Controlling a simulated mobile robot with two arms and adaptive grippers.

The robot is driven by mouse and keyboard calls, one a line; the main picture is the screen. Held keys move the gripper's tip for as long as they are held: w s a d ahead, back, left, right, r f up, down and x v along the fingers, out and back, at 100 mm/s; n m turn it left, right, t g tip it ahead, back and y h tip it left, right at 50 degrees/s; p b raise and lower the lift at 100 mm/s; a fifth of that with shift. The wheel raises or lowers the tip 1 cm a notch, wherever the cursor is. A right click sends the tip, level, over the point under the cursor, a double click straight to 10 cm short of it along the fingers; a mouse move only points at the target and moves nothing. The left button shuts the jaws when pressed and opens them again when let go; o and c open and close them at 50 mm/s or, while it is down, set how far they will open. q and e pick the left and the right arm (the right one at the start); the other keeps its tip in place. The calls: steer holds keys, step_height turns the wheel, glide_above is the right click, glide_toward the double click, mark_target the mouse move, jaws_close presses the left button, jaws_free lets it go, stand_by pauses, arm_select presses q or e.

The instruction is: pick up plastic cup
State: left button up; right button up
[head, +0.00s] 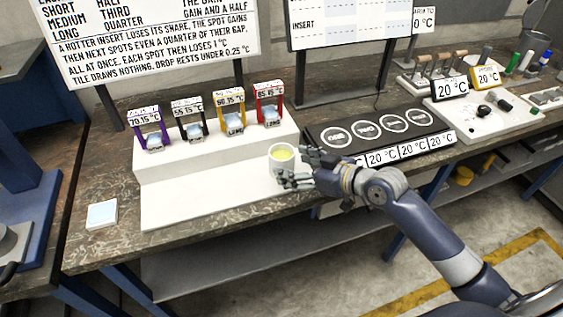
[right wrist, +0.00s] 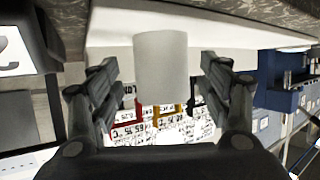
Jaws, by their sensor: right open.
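The plastic cup (head: 282,158) is whitish with yellow-green contents. It stands upright at the right end of the white stepped stand (head: 200,195). In the right wrist view the cup (right wrist: 161,62) shows as a pale cylinder between the two fingers. My right gripper (head: 292,168) is open, with its fingers around the cup on its right side in the head view. In the right wrist view a gap shows between the cup and each finger of the gripper (right wrist: 161,80). My left gripper is out of view.
Several framed tags, among them a purple one (head: 150,128) and a red one (head: 268,103), stand on the upper step. A black plate with circles (head: 380,130) lies to the right. A small white tile (head: 102,214) lies at left. Signboards (head: 150,35) stand behind.

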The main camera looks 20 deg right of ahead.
mark_target(292, 165)
steer(key=x, duration=0.3)
steer(key=shift+w+a+p, duration=0.15)
steer(key=shift+a+p, duration=0.05)
steer(key=shift+p, duration=0.2)
steer(key=shift+w+a+f, duration=0.1)
steer(key=shift+w+f, duration=0.05)
steer(key=shift+w, duration=0.1)
steer(key=shift+c, duration=0.2)
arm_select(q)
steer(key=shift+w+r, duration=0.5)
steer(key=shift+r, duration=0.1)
arm_select(e)
steer(key=c, duration=1.1)
steer(key=shift+c, duration=0.2)
